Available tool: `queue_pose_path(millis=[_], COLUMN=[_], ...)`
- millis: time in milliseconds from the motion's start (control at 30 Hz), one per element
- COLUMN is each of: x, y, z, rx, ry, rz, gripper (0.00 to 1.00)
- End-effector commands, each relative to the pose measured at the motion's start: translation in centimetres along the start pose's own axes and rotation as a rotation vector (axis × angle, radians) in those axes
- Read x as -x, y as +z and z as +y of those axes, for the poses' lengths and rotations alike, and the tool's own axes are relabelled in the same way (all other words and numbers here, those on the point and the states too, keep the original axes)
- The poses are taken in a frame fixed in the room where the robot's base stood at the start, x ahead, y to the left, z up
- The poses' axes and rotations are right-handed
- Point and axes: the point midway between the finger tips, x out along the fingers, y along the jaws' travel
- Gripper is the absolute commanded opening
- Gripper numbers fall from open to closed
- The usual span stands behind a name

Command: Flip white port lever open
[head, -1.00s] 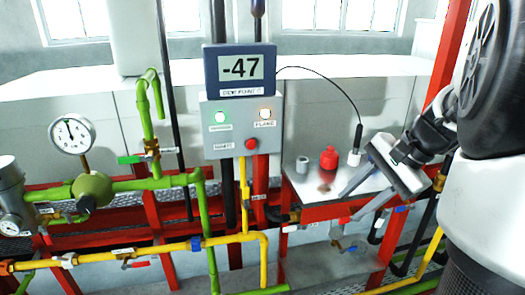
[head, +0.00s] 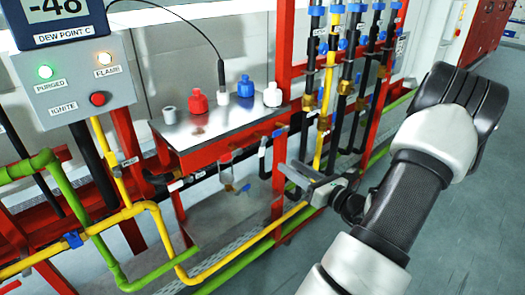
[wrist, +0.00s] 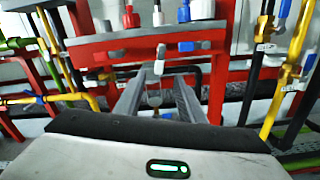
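A small white lever (head: 262,151) sits on the piping under the front edge of a steel shelf in a red frame. It also shows in the wrist view (wrist: 159,61), just beyond my fingertips and roughly between them. A blue lever (head: 277,133) is to its right and a red lever (wrist: 105,76) to its left in the wrist view. My gripper (wrist: 162,82) is open and empty, with its fingers spread and pointing at the shelf front. In the head view my gripper (head: 288,170) is right of and below the white lever, apart from it.
Red (head: 197,101), blue (head: 245,86) and white (head: 272,94) capped bottles stand on the steel shelf (head: 205,135). A clear bowl hangs below it. Yellow and black vertical pipes (head: 329,85) stand on the right. A control box (head: 75,80) is at left. Grey floor is open at right.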

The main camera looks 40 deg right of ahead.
Motion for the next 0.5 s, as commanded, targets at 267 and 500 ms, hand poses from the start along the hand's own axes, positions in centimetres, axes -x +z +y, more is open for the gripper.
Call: queue_pose_path(millis=[267, 500], x=[-6.3, -11.0], y=[-0.2, -0.2], z=[0.1, 0.1], rx=[0.002, 0.002], ry=[0.005, 0.004], rz=[0.001, 0.002], gripper=[0.36, 0.36])
